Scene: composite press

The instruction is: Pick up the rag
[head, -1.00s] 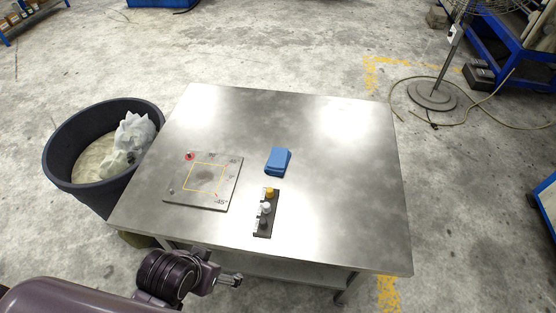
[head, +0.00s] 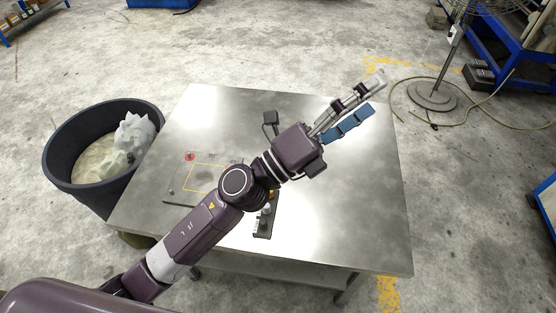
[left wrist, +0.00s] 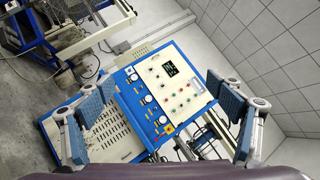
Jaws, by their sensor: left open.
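The blue rag is not visible in either view now; my left arm covers the middle of the metal table (head: 345,220), where it lay in the earlier head view. My left gripper (head: 372,94) is raised over the table, pointing to the upper right, with its blue-padded fingers apart and nothing seen between them. In the left wrist view my left gripper (left wrist: 157,92) is open, its fingers spread at either side. My right gripper is in neither view.
A square plate (head: 178,181) with yellow markings lies at the table's left. A dark rack (head: 263,229) is partly behind my arm. A dark bin (head: 75,185) stands left of the table. A blue control panel (left wrist: 150,113) shows in the left wrist view.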

